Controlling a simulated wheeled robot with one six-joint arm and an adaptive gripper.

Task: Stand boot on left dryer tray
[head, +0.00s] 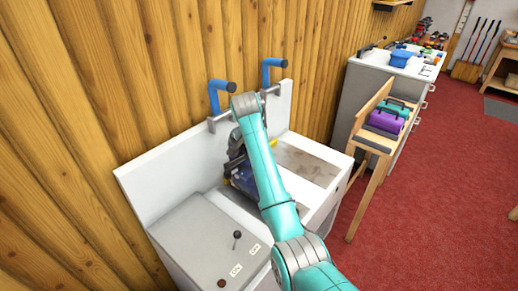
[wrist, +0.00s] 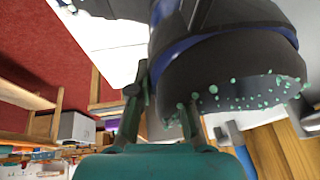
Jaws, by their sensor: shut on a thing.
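A dark boot with blue parts (head: 243,178) is mostly behind my arm in the head view, over the left part of the white dryer unit (head: 152,188). In the wrist view the boot (wrist: 230,65) fills the upper right, dark with a blue band and teal spots along its sole edge. My gripper (wrist: 163,100) is shut on the boot; it also shows in the head view (head: 234,158). The left tray is largely hidden by the boot and my arm. I cannot tell whether the boot touches it.
The right bay (head: 312,168) of the dryer looks empty. Two blue-ended pipes (head: 222,87) rise at its back by the wooden wall (head: 120,80). A grey panel with a lever (head: 237,236) is in front. A wooden rack with a purple case (head: 386,121) stands right.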

